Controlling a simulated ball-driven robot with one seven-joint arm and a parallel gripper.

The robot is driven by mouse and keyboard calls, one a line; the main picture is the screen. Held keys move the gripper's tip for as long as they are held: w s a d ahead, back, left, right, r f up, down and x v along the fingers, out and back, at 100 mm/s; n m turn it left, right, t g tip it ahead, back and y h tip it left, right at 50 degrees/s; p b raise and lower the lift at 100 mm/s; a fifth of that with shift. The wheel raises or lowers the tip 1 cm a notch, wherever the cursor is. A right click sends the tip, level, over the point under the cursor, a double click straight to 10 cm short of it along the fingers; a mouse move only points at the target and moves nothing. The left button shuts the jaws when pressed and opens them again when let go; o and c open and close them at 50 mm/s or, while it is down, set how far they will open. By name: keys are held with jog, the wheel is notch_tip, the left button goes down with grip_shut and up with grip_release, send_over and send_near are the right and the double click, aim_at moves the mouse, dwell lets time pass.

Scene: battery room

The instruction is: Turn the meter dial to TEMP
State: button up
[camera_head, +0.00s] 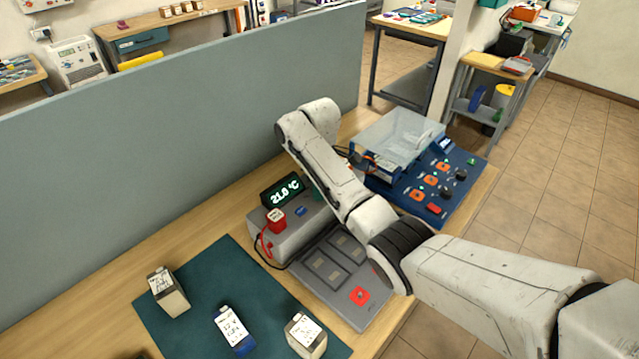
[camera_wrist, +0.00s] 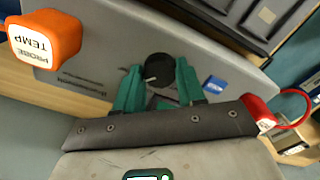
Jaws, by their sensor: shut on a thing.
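The meter (camera_head: 287,240) is a grey box on the bench with a dark display (camera_head: 282,189) that reads 21.0 °C in the head view. Its black dial (camera_wrist: 158,64) shows in the wrist view, with a small pale mark on it. My gripper (camera_wrist: 158,76) has its teal fingers shut on the dial, one on each side. In the head view my arm mostly hides the gripper and the dial. The dial's printed positions are not readable. An orange block (camera_wrist: 45,40) marked TEMP PROBE shows at the upper left of the wrist view.
A red plug (camera_head: 276,219) with a red lead and a blue piece (camera_head: 301,211) are on the meter. A grey tray (camera_head: 322,275) with a red button lies in front. A blue panel (camera_head: 441,188) is to the right.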

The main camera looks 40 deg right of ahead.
jog(key=shift+m, duration=1)
jog(key=o, duration=0.8)
jog(key=shift+w+r, duration=0.1)
jog(key=shift+r, duration=0.05)
